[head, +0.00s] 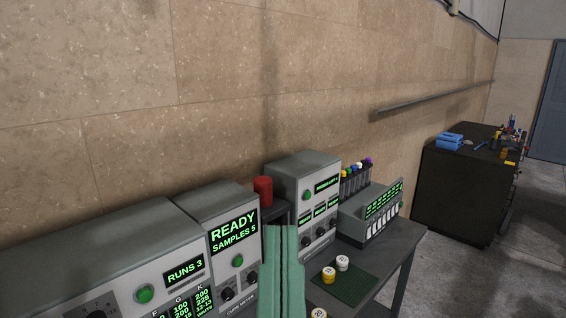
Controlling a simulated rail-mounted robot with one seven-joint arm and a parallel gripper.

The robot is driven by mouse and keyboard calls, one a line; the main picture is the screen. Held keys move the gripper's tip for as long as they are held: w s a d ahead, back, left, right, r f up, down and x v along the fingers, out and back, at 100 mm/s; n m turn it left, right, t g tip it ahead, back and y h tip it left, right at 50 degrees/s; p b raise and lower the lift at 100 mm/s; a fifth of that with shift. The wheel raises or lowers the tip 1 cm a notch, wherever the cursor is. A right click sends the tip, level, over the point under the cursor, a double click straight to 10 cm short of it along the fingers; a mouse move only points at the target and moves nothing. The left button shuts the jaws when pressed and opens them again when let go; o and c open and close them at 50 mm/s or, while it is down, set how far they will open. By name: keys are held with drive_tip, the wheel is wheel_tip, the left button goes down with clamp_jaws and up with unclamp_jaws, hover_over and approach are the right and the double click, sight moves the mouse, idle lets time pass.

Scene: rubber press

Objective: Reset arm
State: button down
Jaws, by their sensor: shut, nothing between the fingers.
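My gripper (282,232) shows at the bottom middle of the head view as two teal fingers pointing up and away. The fingers lie together, shut and empty. They stand in front of the grey machines and hide part of the cure meter and the bench. The rest of my arm is out of the picture.
A grey machine reading "RUNS 3" (130,265) and one reading "READY SAMPLES 5" (232,215) stand at left. Another grey machine (300,165) and a low instrument (355,215) stand to the right. Small lidded pots (342,263) sit on a green mat (355,290). A red cylinder (263,190) stands behind. A dark cabinet (455,195) is at far right.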

wheel_tip(320, 180, up, 18)
drive_tip(key=p, duration=1.4)
drive_tip(key=c, duration=2.2)
unclamp_jaws()
